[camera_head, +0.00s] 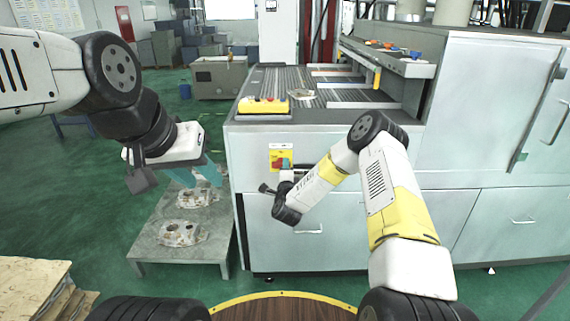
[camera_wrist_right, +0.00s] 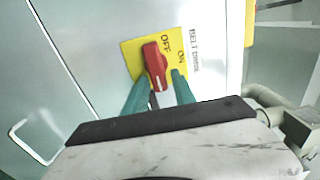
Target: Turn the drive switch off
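The drive switch is a red rotary knob (camera_wrist_right: 155,62) on a yellow plate (camera_wrist_right: 131,48) marked OFF and ON. In the right wrist view its long handle runs from upper left to lower right; I cannot tell which label it points to. The teal fingers of my right gripper (camera_wrist_right: 159,82) are spread to either side of the knob's lower end, and contact cannot be told. In the head view the yellow plate (camera_head: 281,150) is on the machine front, and my right wrist hides most of that gripper. My left gripper (camera_head: 197,176) is open and empty, left of the machine.
The machine (camera_head: 265,215) has drawers below and a slatted conveyor on top with a yellow button box (camera_head: 263,105).

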